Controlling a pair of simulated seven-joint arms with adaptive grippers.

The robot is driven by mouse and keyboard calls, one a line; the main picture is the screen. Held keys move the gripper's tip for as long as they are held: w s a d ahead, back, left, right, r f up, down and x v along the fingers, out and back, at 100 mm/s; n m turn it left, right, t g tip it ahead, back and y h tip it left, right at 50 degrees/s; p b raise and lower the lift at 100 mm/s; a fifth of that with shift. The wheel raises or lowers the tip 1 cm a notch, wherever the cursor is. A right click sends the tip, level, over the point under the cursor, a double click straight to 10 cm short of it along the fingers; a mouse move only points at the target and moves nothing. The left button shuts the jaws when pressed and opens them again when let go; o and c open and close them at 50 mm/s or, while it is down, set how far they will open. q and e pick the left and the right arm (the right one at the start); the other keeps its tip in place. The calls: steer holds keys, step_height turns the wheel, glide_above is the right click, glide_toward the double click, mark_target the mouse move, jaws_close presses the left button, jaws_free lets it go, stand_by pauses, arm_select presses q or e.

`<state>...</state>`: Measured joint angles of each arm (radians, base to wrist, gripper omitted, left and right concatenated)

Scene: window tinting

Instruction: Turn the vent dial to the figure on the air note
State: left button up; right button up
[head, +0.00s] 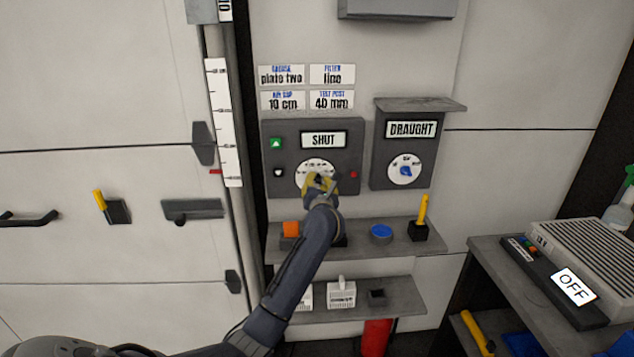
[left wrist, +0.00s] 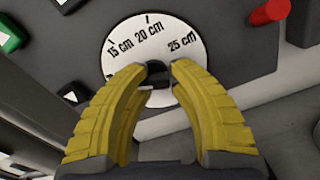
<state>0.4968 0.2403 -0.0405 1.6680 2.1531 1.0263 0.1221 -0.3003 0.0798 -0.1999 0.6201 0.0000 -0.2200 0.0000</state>
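The vent dial (head: 312,167) is a white disc on the dark panel, below a sign reading SHUT. In the left wrist view the dial (left wrist: 120,45) shows 15 cm, 20 cm and 25 cm; a black tick stands above 20 cm. Its lower part is hidden by my fingers. The air note (head: 283,101) reads 10 cm. My left gripper (head: 320,184) is at the dial. In the left wrist view its yellow fingertips (left wrist: 157,70) are close together on both sides of the dark centre knob (left wrist: 155,73) and seem to grip it. My right gripper is out of view.
A red button (head: 354,174) and a green button (head: 276,143) flank the dial. The DRAUGHT panel (head: 381,160) has a blue knob. A shelf (head: 400,242) below holds an orange block (head: 291,229) and a blue disc (head: 381,232). An OFF display (head: 573,285) stands right.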

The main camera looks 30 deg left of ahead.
arm_select(q)
steer(key=o, duration=0.4)
steer(key=shift+s+a+f, duration=0.1)
steer(key=shift+s+a, duration=0.05)
steer(key=shift+a, duration=0.4)
steer(key=shift+d, duration=0.15)
steer(key=shift+s+d, duration=0.4)
steer(key=v, duration=1.1)
steer(key=shift+a, duration=0.1)
